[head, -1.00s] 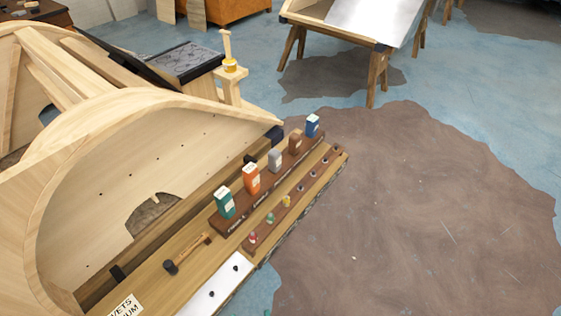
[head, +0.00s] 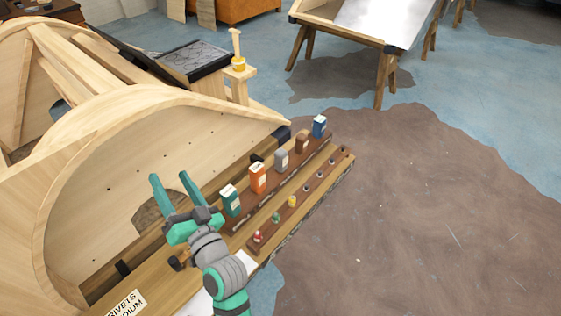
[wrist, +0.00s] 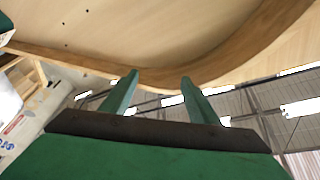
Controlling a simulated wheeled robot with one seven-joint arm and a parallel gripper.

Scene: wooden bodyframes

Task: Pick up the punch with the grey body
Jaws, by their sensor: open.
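A grey upright block (head: 281,160) stands in the row on the brown rack, between an orange one and a brown one. Several small pegs stand in the front rail; those toward its far end look dark or grey (head: 306,188). They are too small to tell which is the punch with the grey body. My gripper (head: 170,177) is open and empty, raised over the bench left of the racks, fingers pointing up in the head view. In the wrist view its two green fingers (wrist: 159,77) are apart with nothing between them; neither rack can be made out there.
A teal block (head: 230,200), an orange block (head: 257,178) and a blue block (head: 319,126) share the brown rack. A hammer, partly hidden by my arm, lies on the bench. A curved wooden bodyframe (head: 100,200) rises at the left. Floor (head: 430,210) at right is clear.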

